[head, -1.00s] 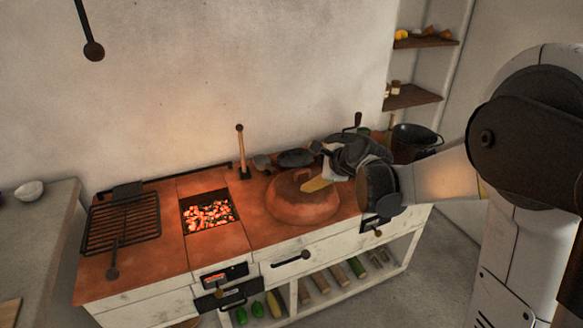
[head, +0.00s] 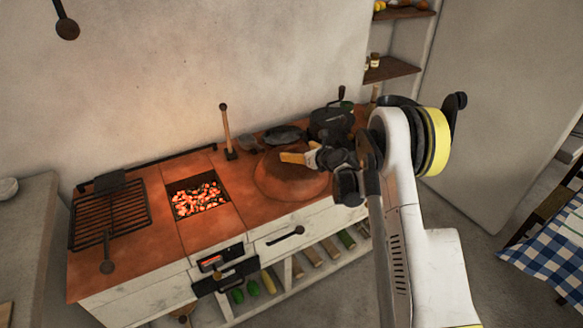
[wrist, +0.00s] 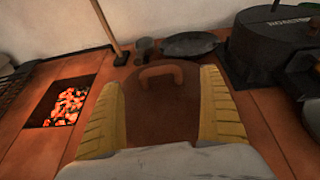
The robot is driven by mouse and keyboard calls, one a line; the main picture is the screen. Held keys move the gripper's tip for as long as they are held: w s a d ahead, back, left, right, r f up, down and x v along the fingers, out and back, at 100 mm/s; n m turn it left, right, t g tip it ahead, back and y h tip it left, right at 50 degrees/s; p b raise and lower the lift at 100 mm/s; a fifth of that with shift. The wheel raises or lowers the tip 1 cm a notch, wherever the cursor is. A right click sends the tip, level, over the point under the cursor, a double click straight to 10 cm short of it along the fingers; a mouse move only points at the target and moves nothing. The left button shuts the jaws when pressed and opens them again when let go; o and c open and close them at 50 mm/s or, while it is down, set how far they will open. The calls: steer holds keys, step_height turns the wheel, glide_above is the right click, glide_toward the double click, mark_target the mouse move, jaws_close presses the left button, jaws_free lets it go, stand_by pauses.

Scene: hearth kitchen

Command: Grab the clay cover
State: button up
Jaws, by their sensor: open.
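The clay cover (head: 290,181) is a brown-red dome standing on the terracotta counter to the right of the ember pit. In the wrist view the clay cover (wrist: 158,107) fills the middle, with its arched handle (wrist: 160,73) on top. My gripper (head: 293,158) is at the top of the cover in the head view. In the wrist view my gripper (wrist: 160,115) is open, with one yellow ribbed finger on each side of the cover's middle and the handle ahead between the fingertips. I cannot tell whether the fingers touch the cover. My gripper hides part of the cover's right side.
Glowing embers (head: 196,199) lie in the pit to the left, with a grill rack (head: 110,212) beyond. A wooden-handled tool (head: 227,132) stands behind. A dark pan (wrist: 190,44) and a black pot (wrist: 272,42) stand close behind and to the right of the cover.

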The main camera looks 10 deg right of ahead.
steer(key=b+x, duration=0.1)
steer(key=x, duration=0.1)
steer(key=b+x, duration=0.1)
steer(key=x, duration=0.2)
steer(key=shift+f, duration=0.3)
steer(key=c, duration=1.4)
steer(key=shift+r, duration=0.1)
steer(key=shift+c, duration=0.7)
steer(key=shift+r, duration=0.15)
